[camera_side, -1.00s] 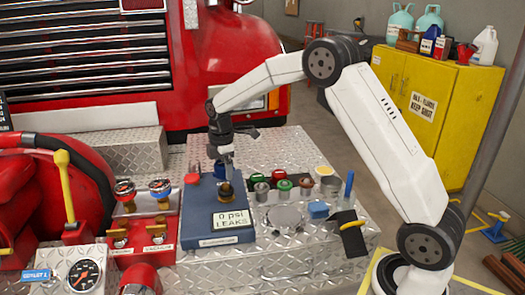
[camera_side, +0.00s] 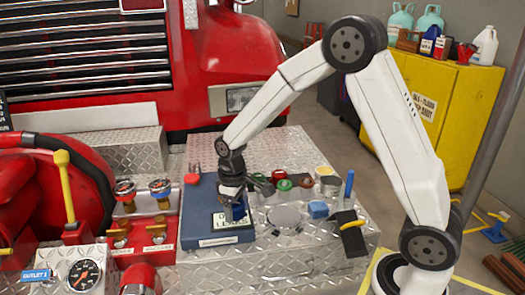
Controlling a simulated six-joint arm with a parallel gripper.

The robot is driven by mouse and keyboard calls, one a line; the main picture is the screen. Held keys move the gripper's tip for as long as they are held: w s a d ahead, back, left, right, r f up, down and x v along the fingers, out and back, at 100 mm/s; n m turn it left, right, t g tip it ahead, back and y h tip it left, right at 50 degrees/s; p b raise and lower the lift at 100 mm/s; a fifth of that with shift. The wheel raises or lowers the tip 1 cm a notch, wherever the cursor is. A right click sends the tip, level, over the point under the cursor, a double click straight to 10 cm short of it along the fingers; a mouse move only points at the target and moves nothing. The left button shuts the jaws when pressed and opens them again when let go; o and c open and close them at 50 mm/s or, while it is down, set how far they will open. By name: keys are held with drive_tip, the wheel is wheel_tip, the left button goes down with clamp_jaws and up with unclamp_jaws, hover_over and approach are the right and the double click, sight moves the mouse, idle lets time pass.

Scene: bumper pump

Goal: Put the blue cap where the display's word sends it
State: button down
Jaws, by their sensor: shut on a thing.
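My gripper (camera_side: 236,203) is shut on the blue cap (camera_side: 239,213), which shows as a small dark blue piece below the jaws. It hangs in front of the display (camera_side: 222,222) on the blue box (camera_side: 203,213). The gripper and cap hide part of the display's text; only bits of its two lines show now. The earlier view reads "0 psi LEAKS". I cannot tell how high the cap is above the box.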

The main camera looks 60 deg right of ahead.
drive_tip(key=shift+s+a+f+m, duration=0.25)
drive_tip(key=shift+s+a+m, duration=0.1)
drive_tip(key=shift+s+m, duration=0.35)
drive_tip(key=shift+s+a+f+m, duration=0.2)
drive_tip(key=shift+s+a+m, duration=0.15)
drive_tip(key=shift+s+m, duration=0.3)
drive_tip(key=shift+d, duration=0.1)
drive_tip(key=shift+w+d+m, duration=0.1)
drive_tip(key=shift+d+m, duration=0.15)
drive_tip(key=shift+d, duration=0.3)
drive_tip(key=s+d+m, duration=0.1)
drive_tip(key=d+m, duration=0.2)
drive_tip(key=d, duration=0.6)
drive_tip(key=s+d+r+m, duration=0.1)
drive_tip(key=s+d+m, duration=0.1)
drive_tip(key=d, duration=0.7)
drive_tip(key=s+d+m, duration=0.1)
drive_tip(key=d+m, duration=0.3)
drive_tip(key=d, duration=0.6)
drive_tip(key=shift+s+r+m, duration=0.3)
drive_tip(key=shift+s+m, duration=0.1)
drive_tip(key=s+d+m, duration=0.3)
drive_tip(key=s+d, duration=0.2)
drive_tip(key=d, duration=0.2)
drive_tip(key=shift+s+d+r, duration=0.2)
drive_tip(key=shift+d+r, duration=0.05)
drive_tip(key=shift+r, duration=0.05)
drive_tip(key=shift+f, duration=0.15)
